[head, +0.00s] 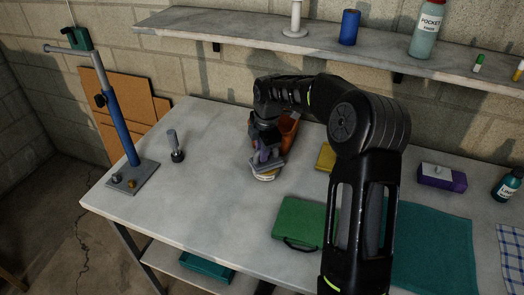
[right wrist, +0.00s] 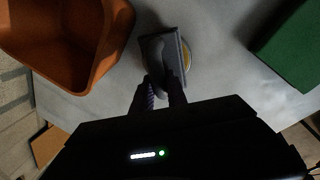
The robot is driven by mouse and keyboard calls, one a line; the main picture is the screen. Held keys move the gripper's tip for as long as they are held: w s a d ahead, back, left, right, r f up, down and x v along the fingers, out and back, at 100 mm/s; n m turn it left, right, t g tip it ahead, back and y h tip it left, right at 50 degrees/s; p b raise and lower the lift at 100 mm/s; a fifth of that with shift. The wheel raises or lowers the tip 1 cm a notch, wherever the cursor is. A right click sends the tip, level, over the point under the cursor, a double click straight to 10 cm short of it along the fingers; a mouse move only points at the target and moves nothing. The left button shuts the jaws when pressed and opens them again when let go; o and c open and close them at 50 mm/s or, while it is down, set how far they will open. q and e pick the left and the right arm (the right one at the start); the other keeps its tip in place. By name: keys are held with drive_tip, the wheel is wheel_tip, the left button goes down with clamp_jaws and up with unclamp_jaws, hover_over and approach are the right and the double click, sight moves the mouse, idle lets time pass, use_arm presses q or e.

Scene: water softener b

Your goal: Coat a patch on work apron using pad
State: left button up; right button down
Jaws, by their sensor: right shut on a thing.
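My right gripper (head: 264,152) is shut on a grey-purple block, which looks like the pad (right wrist: 163,48), low over the left-middle of the table. A round dish with a pale rim and yellow inside (head: 265,177) lies right under the pad; in the right wrist view its edge (right wrist: 187,54) shows past the pad's right side. I cannot tell whether pad and dish touch. A flat teal cloth (head: 435,250), probably the work apron, lies at the front right, partly behind my right arm. My left gripper is out of view.
An orange bin (right wrist: 60,35) stands close beside my right gripper. A green case (head: 298,220), a yellow item (head: 326,157) and a purple box (head: 445,182) are on the table (head: 190,205). A blue clamp stand (head: 122,125) is at the left; a checked cloth (head: 511,245) at the right.

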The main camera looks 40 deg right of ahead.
drive_tip(key=shift+f, duration=0.45)
idle(1.2)
drive_tip(key=shift+r, duration=0.1)
drive_tip(key=shift+r+p, duration=2.4)
drive_tip(key=shift+r, duration=1.1)
